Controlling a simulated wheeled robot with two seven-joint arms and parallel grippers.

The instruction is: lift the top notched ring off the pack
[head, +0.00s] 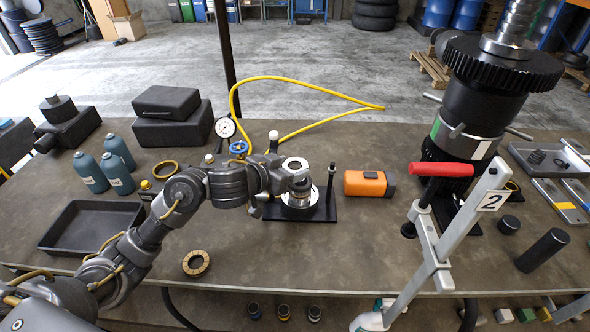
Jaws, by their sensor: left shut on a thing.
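The pack (299,201) is a small round metal stack on a black base plate (327,212) near the middle of the bench. My left gripper (300,186) points down at the top of the pack and is shut on what appears to be its top notched ring. The hand hides most of that ring, and I cannot tell whether it is clear of the stack. A tan notched ring (196,263) lies flat on the bench at the front left. My right gripper is not in view.
A black tray (60,246) and bottles (90,172) are at left. A gauge (225,128) and yellow hose (236,98) stand behind the hand. Bare bench lies in front of the plate.

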